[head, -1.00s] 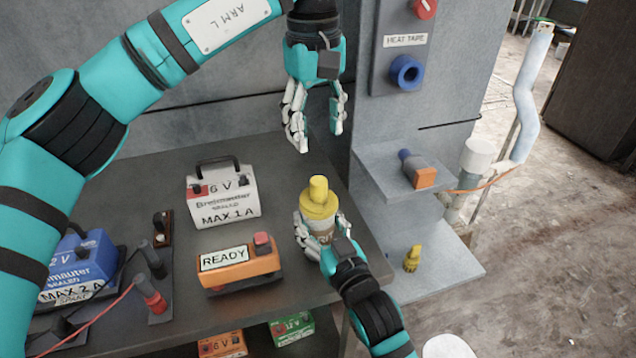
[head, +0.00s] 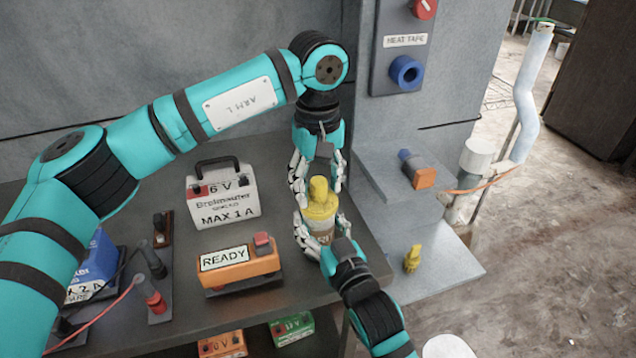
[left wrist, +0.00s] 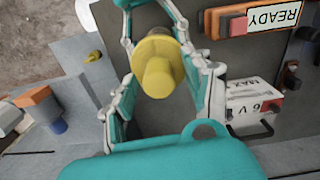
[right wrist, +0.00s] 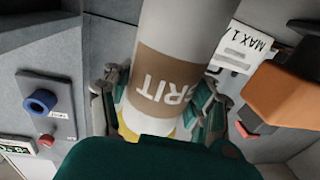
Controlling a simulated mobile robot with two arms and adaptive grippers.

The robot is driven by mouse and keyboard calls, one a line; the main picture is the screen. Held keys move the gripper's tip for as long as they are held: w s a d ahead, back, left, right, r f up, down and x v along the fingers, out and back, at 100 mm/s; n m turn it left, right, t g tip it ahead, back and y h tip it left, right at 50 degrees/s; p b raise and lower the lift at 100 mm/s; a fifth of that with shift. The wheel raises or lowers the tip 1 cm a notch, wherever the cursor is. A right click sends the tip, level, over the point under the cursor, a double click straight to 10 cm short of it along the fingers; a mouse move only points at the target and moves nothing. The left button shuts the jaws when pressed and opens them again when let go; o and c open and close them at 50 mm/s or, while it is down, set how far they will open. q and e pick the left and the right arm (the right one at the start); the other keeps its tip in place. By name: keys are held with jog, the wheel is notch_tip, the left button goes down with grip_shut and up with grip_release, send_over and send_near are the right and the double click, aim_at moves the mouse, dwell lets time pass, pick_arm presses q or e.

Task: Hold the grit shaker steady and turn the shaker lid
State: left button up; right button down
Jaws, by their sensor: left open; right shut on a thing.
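The grit shaker (head: 323,232) stands upright with a brown label reading GRIT, seen upside down in the right wrist view (right wrist: 165,85). Its yellow shaker lid (head: 319,205) has a raised knob on top. My right gripper (head: 321,240) is shut around the shaker's body from the front. My left gripper (head: 318,184) points down from above, open. In the left wrist view its fingers lie on either side of the yellow lid (left wrist: 157,65), with gaps visible. Its fingers partly flank the knob in the head view; I cannot tell if any finger touches the lid.
A white 6 V box (head: 222,200) and an orange READY box (head: 238,268) stand left of the shaker on the dark bench (head: 130,190). A grey shelf (head: 385,180) with a blue and orange connector (head: 417,170) is at right. A small yellow item (head: 412,258) sits below it.

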pick_arm(q)
jog(key=shift+f, duration=0.1)
grip_shut()
dwell(0.3)
